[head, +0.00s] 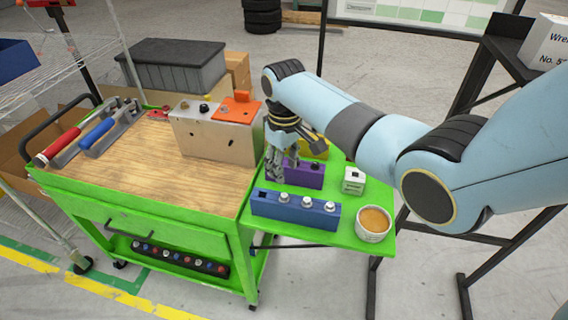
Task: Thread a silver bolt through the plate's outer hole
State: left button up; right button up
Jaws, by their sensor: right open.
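The metal plate (205,143) stands upright on the wooden top of the green cart, with small dark holes in its face. An orange piece (236,110) sits over its top right corner. Silver bolts (306,203) stand in a blue block (290,211) on the green side shelf; its leftmost position looks like an empty dark hole. A purple block (307,175) stands behind it. My right gripper (279,173) is open and points down at the left end of the purple block, partly covering it. Whether it touches the block cannot be told. My left gripper is out of view.
A bowl of orange-brown contents (373,222) and a small white box (353,181) stand to the right on the side shelf (345,236). Red- and blue-handled tools (97,132) lie at the cart top's left. The wooden top's front (150,190) is clear.

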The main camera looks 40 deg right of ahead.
aim_at(284, 195)
jog(key=shift+f+b, duration=3)
jog(key=shift+f, duration=0.05)
jog(key=shift+r, duration=0.1)
jog(key=shift+p, duration=0.45)
jog(key=shift+f+b, duration=1.4)
jog(key=shift+f, duration=0.65)
jog(key=shift+r+p, duration=0.25)
jog(key=shift+p, duration=0.25)
